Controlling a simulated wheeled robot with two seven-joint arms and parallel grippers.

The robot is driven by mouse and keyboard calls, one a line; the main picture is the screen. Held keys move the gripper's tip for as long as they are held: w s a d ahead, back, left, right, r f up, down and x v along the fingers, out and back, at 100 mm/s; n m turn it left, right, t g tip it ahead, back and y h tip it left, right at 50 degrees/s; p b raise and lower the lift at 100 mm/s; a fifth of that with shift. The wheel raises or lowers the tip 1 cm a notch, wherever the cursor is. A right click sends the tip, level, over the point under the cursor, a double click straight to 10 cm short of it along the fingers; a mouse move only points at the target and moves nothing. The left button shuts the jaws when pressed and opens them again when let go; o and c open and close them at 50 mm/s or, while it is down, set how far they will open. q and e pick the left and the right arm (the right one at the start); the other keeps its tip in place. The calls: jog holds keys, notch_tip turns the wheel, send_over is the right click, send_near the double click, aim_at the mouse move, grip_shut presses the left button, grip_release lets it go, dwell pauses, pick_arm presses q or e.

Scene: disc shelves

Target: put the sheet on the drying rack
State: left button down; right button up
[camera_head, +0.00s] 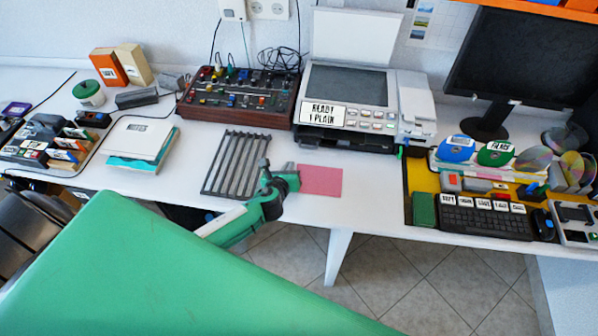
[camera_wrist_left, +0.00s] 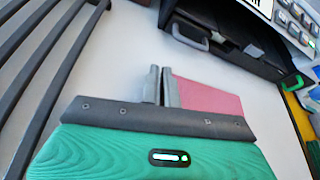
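The pink sheet (camera_head: 320,180) lies on the white desk below the printer. It also shows in the left wrist view (camera_wrist_left: 208,98), where its near part is hidden by the gripper body. The dark slatted drying rack (camera_head: 236,165) lies left of the sheet; its slats show at the left in the wrist view (camera_wrist_left: 45,60). My left gripper (camera_head: 278,174) is low over the desk, between rack and sheet. In the wrist view its fingers (camera_wrist_left: 161,86) are close together at the sheet's left edge; whether they pinch it is unclear. My right gripper is out of view.
The printer (camera_head: 350,95) stands behind the sheet, with a control box (camera_head: 240,95) left of it. A yellow tray area with a keyboard (camera_head: 485,218) is at the right. Books (camera_head: 140,140) lie left of the rack. Bare desk (camera_head: 370,205) lies right of the sheet.

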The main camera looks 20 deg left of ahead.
pick_arm(q)
notch_tip(320, 180, up, 20)
jog(key=p, duration=0.1)
jog(key=s+d+r+m+h, duration=0.1)
jog(key=s+d+r, duration=0.1)
jog(key=s+d, duration=0.2)
jog(key=s+d+r+m+h, duration=0.1)
jog(key=s+d, duration=0.3)
jog(key=s, duration=0.6)
jog(key=shift+d+r, duration=0.15)
jog(key=shift+r, duration=0.35)
